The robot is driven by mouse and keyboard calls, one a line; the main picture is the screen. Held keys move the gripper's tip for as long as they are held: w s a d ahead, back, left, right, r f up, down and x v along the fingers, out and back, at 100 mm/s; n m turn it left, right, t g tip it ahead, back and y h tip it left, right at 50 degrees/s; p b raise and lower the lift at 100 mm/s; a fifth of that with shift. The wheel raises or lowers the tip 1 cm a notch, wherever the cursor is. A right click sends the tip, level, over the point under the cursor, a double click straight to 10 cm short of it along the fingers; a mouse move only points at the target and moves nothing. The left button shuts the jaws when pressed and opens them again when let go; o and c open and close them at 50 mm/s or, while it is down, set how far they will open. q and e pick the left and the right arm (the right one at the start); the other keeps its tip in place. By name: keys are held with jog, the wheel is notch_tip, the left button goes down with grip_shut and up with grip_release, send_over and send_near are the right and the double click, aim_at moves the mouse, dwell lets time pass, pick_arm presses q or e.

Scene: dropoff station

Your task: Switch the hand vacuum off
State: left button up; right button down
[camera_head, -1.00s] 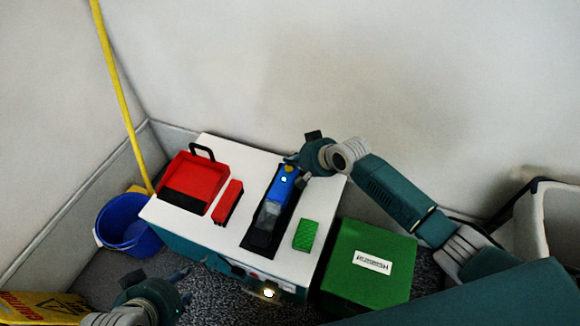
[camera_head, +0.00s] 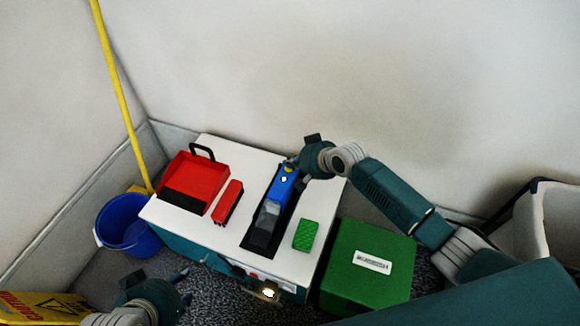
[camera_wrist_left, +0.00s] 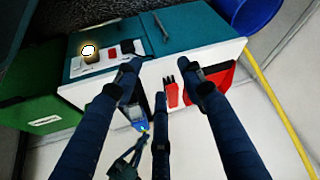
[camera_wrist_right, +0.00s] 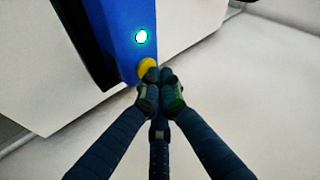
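The blue hand vacuum (camera_head: 279,191) with a grey clear nose lies in a black cradle on the white station top. A round light on it (camera_wrist_right: 141,37) glows green-white, and a yellow button (camera_wrist_right: 147,67) sits near its end. My right gripper (camera_wrist_right: 161,84) is shut and empty; its fingertips are at the button's edge and overlap it in the right wrist view. I cannot tell whether the button is pressed. My left gripper (camera_head: 187,284) is open and empty, low in front of the station, with its fingers spread in the left wrist view.
The station top (camera_head: 240,155) also holds a red dustpan (camera_head: 197,178), a red brush (camera_head: 227,202) and a green sponge (camera_head: 305,236). A green box (camera_head: 368,265) stands right, a blue bucket (camera_head: 128,225) left. A lamp (camera_head: 268,291) glows on the station front.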

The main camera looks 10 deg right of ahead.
pick_arm(q)
jog(key=s+a+f+g+p, duration=0.1)
jog(key=s+a+g, duration=0.1)
jog(key=s, duration=0.4)
jog(key=shift+y, duration=0.3)
pick_arm(e)
jog(key=shift+r, duration=0.45)
pick_arm(q)
jog(key=shift+p, duration=0.35)
pick_arm(e)
jog(key=shift+r, duration=0.1)
jog(key=shift+r+p, duration=1.15)
jog(key=shift+p, duration=0.05)
jog(key=shift+r+p, duration=0.95)
jog(key=shift+p, duration=0.05)
pick_arm(q)
notch_tip(320, 180, down, 15)
jog(key=g+p, duration=0.1)
jog(key=shift+p, duration=0.3)
pick_arm(e)
jog(key=shift+r, duration=0.8)
pick_arm(q)
jog(key=shift+s+d+f, duration=0.1)
